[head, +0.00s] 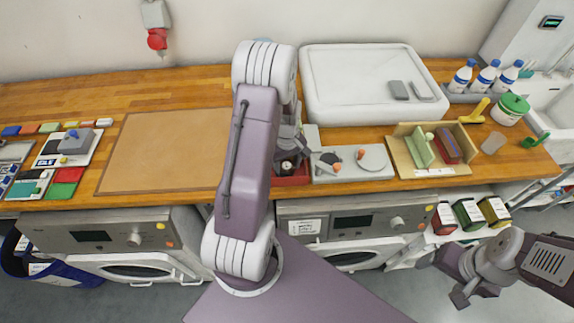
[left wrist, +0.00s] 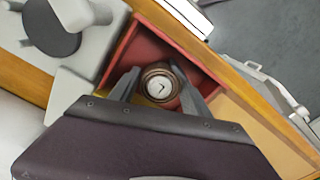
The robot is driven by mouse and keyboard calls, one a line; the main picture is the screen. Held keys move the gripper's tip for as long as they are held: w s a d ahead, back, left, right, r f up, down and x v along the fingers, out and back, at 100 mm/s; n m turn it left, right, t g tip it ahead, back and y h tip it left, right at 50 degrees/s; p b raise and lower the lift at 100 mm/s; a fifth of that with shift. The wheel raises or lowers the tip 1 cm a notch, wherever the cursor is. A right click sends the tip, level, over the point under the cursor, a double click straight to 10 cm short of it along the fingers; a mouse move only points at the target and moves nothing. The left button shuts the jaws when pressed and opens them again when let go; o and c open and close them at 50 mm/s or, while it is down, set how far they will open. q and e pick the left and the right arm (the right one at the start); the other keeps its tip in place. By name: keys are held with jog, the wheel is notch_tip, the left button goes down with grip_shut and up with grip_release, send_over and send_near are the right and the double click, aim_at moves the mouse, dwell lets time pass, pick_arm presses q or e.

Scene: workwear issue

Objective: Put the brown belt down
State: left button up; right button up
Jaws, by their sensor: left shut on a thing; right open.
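The brown belt is a small round coil with a pale disc in its middle; it shows in the left wrist view (left wrist: 160,84) and in the head view (head: 287,166). My left gripper (left wrist: 157,88) is shut on the belt, one finger on each side. The belt is over or inside a red tray (left wrist: 141,50); I cannot tell whether it touches the tray floor. In the head view the red tray (head: 294,181) is partly hidden by my left arm. My right gripper (head: 457,280) is open and empty, low at the right, away from the counter.
A grey device with a round plate (head: 370,158) stands right of the red tray. A tan mat (head: 160,150) lies left of my arm, bare. A white bin (head: 350,85) stands behind. A wooden holder (head: 408,162) is further right.

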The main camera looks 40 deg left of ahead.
aim_at(287, 166)
pick_arm(q)
jog(key=shift+f, duration=0.15)
jog(key=o, duration=1.5)
notch_tip(287, 166, up, 12)
jog(key=r, duration=0.1)
jog(key=s+d+f+m, duration=0.1)
jog(key=s+d+m, duration=0.2)
jog(key=d+m, duration=0.1)
jog(key=s+d+m, duration=0.3)
jog(key=d+m, duration=0.1)
jog(key=d, duration=0.1)
jog(key=s+d+f+m+t, duration=0.1)
jog(key=s+d+m, duration=0.2)
jog(key=d+m, duration=0.1)
jog(key=shift+s+d+f+b, duration=0.25)
jog(key=shift+d+f+b, duration=0.1)
jog(key=shift+d, duration=0.3)
